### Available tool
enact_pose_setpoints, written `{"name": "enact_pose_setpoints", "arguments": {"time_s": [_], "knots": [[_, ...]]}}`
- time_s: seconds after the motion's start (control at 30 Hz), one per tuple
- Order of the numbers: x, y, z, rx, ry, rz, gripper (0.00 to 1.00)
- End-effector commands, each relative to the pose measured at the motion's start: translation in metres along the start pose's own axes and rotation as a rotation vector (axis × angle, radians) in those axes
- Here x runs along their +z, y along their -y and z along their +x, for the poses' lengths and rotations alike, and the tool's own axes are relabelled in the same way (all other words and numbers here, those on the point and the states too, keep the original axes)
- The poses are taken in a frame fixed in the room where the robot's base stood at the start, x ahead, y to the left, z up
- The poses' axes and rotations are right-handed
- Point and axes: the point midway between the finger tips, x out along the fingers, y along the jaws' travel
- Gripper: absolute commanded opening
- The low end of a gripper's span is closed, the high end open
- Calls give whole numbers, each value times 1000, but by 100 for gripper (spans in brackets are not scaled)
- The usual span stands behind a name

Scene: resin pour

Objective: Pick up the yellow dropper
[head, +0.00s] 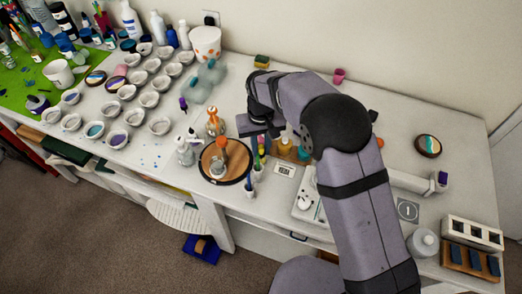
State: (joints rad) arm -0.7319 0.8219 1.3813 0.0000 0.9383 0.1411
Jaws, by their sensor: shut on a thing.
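My gripper (263,136) is left of the arm's elbow, pointing down over the work table, partly hidden by its own wrist. It is shut on the yellow dropper (262,149), whose small yellow-green part shows just below the fingers. The dropper looks roughly upright; its lower end is close to a small white holder (257,171) with other coloured pieces in it. I cannot tell whether it is clear of that holder.
A round wooden board (239,165) with a dark rim and a glass vessel lies just left. Amber bottles (284,145) stand close on the right. Several white cups (149,99) fill the left side. A white scale (307,203) is under my arm. The table's back right is fairly clear.

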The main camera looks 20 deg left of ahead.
Motion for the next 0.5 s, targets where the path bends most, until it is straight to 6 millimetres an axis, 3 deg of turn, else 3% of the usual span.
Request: {"name": "enact_pose_setpoints", "arguments": {"time_s": [0.27,0.5], "knots": [[0,0,-5,0,-1,0,0],[-2,0,-35,-1,-6,0,0]]}}
